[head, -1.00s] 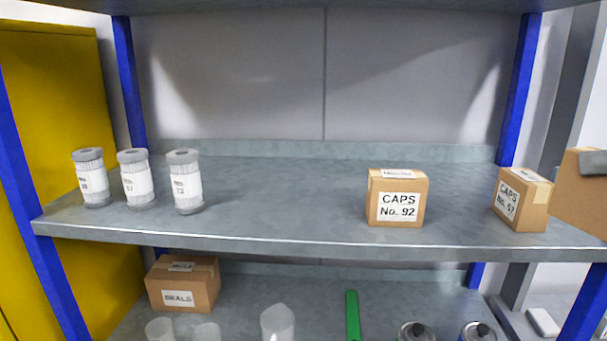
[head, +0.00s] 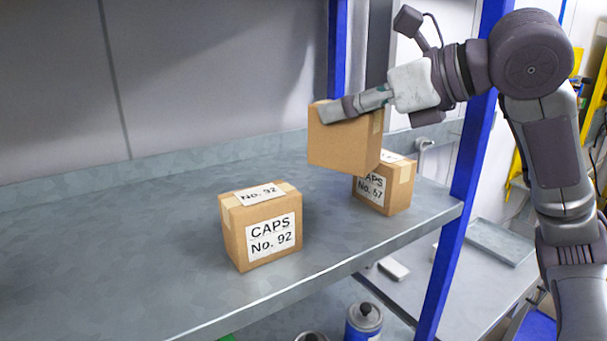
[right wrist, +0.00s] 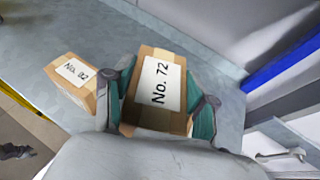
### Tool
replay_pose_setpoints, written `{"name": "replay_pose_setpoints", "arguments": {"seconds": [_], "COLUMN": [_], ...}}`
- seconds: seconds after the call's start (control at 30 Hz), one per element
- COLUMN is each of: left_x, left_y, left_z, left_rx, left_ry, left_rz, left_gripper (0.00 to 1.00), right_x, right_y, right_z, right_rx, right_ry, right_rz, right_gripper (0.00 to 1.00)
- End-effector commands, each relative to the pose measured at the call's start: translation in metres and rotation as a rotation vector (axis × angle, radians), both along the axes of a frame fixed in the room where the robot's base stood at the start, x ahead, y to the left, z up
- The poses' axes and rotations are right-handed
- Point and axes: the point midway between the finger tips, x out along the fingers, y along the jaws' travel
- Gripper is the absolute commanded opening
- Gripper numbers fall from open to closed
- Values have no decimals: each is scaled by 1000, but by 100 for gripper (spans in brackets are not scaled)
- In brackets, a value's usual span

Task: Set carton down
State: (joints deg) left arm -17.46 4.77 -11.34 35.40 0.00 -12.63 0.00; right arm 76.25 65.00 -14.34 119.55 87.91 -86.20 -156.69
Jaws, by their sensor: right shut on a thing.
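The held carton (head: 343,145) is a plain brown box in the head view. In the right wrist view its top label reads No. 72 (right wrist: 158,85). My right gripper (head: 352,106) is shut on it, with a teal-padded finger on each side in the right wrist view. The carton appears raised over the shelf (head: 130,250) and overlaps the CAPS No. 57 carton (head: 398,190) in the picture. I cannot tell whether they touch. The CAPS No. 92 carton (head: 262,228) stands upright to the left. My left gripper is out of view.
A blue rack post (head: 462,205) rises at the shelf's right end, close to my right arm. The shelf's front edge runs below the cartons. Bare shelf lies left of the CAPS No. 92 carton and behind it. A can (head: 364,322) shows on the lower level.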

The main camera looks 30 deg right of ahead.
Motion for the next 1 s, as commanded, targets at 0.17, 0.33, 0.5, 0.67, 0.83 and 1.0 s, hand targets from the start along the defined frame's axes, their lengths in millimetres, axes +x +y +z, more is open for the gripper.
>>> {"name": "replay_pose_setpoints", "arguments": {"seconds": [0.17,0.33,0.5,0.67,0.83,1.0], "left_x": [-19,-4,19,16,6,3], "left_y": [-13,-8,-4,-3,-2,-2], "left_z": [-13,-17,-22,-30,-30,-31], "left_rx": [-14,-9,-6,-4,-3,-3], "left_ry": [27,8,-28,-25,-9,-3], "left_rz": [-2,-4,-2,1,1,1], "left_gripper": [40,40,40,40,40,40], "right_x": [1,1,1,1,1,1], "right_y": [0,1,1,1,1,1], "right_z": [-38,-54,-74,-90,-91,-91], "right_rx": [-2,-1,-4,-2,-1,-1], "right_ry": [7,4,6,4,0,0], "right_rz": [1,2,1,3,3,3], "right_gripper": [15,15,15,15,15,15]}}
